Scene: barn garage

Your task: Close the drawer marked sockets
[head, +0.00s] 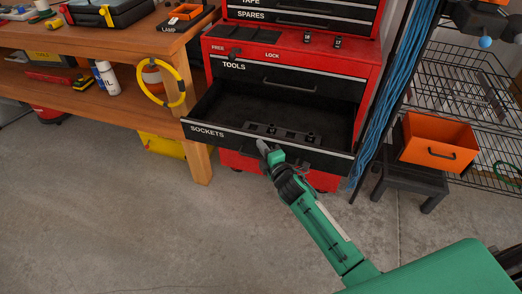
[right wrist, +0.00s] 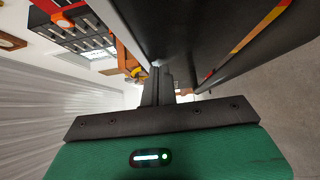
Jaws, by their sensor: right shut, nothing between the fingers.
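The drawer marked SOCKETS (head: 208,132) is pulled out from the red tool cabinet (head: 292,54). Its black front bears a white label at the left, and a dark socket rail lies inside. My right gripper (head: 262,147) is shut and empty at the middle of the drawer front; its tips overlap the front's upper part. In the right wrist view the fingers (right wrist: 156,78) point at a large dark panel close ahead. I cannot tell whether they touch it. The drawer's handle is mostly hidden behind the gripper. My left gripper is not in view.
The drawer marked TOOLS (head: 290,82) above is closed. A wooden workbench (head: 120,40) with a hanging yellow ring (head: 181,87) stands left. Blue cable (head: 393,95), an orange bin (head: 440,139) on a dark stool and a wire rack (head: 465,90) stand right. The concrete floor in front is clear.

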